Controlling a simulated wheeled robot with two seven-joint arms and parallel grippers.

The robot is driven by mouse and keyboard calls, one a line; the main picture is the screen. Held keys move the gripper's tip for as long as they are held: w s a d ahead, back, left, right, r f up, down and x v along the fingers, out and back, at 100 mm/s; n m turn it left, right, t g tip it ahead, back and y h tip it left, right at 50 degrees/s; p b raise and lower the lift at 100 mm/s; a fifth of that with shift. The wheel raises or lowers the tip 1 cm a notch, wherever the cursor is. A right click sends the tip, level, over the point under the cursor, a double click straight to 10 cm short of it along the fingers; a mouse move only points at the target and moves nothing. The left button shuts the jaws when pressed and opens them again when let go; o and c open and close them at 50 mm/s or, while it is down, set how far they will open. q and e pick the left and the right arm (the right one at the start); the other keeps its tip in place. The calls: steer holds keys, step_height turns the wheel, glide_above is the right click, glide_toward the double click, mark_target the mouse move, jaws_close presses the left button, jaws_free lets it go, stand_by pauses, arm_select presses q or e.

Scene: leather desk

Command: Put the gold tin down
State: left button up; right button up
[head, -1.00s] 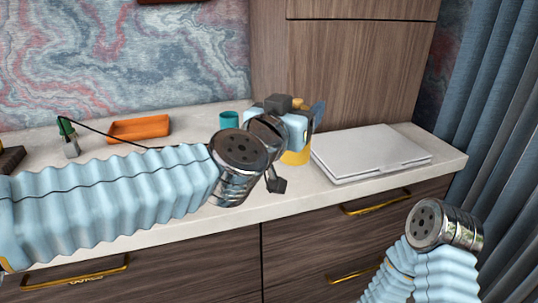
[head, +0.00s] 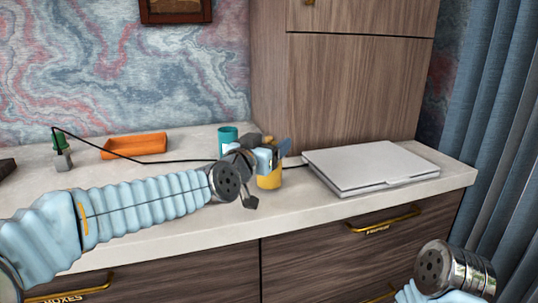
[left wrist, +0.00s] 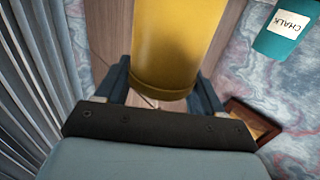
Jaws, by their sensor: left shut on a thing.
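The gold tin (head: 270,179) is held in my left gripper (head: 277,153) above or on the pale desk top (head: 215,222), left of the silver laptop. I cannot tell whether its base touches the top. In the left wrist view the tin (left wrist: 172,45) stands between the two dark fingers, which are shut on it. The gripper hides part of the tin in the head view. My right gripper is out of view; only part of my right arm shows at the lower right.
A teal tin (head: 228,138) stands just behind my left gripper; its label reads CHALK in the left wrist view (left wrist: 292,25). The closed laptop (head: 370,163) lies to the right. An orange tray (head: 134,146) and a green-topped object (head: 61,147) with a dark cable are at the left.

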arm_select(q)
steer(key=shift+f, duration=0.45)
steer(key=shift+f, duration=0.25)
steer(key=o, duration=1.3)
steer(key=shift+r, duration=0.1)
steer(key=shift+r, duration=0.15)
steer(key=b+v, duration=0.1)
steer(key=v, duration=1.1)
